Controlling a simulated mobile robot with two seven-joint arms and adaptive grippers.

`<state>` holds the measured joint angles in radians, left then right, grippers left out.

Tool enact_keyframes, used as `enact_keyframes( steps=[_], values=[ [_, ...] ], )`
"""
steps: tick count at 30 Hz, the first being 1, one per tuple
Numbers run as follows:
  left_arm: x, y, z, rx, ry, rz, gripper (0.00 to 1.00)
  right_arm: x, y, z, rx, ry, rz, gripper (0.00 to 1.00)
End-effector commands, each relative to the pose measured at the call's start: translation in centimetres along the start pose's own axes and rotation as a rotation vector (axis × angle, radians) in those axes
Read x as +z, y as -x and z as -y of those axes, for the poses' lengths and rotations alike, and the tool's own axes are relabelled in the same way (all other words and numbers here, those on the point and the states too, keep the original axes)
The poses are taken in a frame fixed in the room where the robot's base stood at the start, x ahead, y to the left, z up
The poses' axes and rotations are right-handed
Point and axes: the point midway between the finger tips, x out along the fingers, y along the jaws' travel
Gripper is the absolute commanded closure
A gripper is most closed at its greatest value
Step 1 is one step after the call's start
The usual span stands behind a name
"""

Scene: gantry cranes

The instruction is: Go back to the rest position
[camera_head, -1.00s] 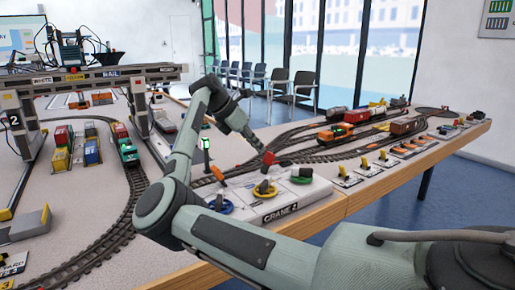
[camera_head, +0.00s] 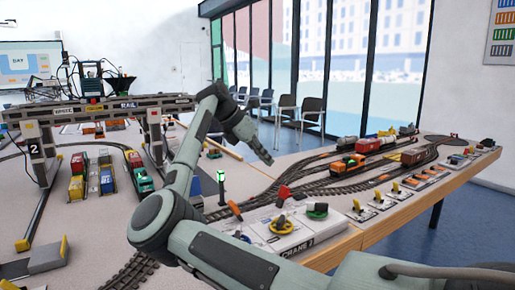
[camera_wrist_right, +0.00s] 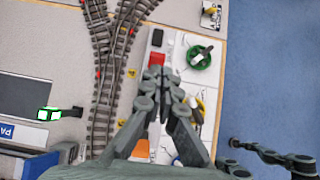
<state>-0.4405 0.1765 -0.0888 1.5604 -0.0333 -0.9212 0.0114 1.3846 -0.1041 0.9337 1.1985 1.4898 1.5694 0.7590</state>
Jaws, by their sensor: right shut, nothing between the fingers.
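My right arm crosses the middle of the head view. My right gripper (camera_head: 264,156) is shut and empty, held in the air above the train table. It points down and to the right, apart from the CRANE 2 control box (camera_head: 297,240). That box carries a red lever (camera_head: 283,193), a yellow knob (camera_head: 281,225) and a green knob (camera_head: 317,210). In the right wrist view the shut fingers (camera_wrist_right: 158,78) are over the box, with the green knob (camera_wrist_right: 200,55) to their right. My left gripper is not in view.
The gantry crane (camera_head: 100,105) stands at the left over the tracks. A green signal post (camera_head: 221,186) stands left of the control box. Several trains (camera_head: 352,162) and yellow levers (camera_head: 378,202) are to the right. Free floor lies beyond the table's right edge.

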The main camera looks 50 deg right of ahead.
Motion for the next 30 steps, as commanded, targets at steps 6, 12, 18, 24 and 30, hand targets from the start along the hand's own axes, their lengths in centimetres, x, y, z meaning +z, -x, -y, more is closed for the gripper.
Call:
enact_keyframes(
  steps=[6, 12, 18, 24, 30],
  values=[
    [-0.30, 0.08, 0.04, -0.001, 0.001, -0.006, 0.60, 1.16, 1.40, 0.52, 0.000, -0.003, 0.000, 1.00],
    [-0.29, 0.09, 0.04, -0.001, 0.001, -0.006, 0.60, 1.26, 1.49, 0.56, 0.000, -0.003, 0.001, 1.00],
    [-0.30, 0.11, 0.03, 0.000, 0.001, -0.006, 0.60, 1.25, 1.47, 0.56, 0.000, -0.003, 0.001, 1.00],
    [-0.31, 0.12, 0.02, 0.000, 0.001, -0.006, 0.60, 1.24, 1.45, 0.55, -0.001, -0.002, 0.001, 1.00],
    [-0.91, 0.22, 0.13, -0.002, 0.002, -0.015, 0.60, 1.25, 1.43, 0.57, -0.001, -0.003, 0.001, 1.00]
  ],
)
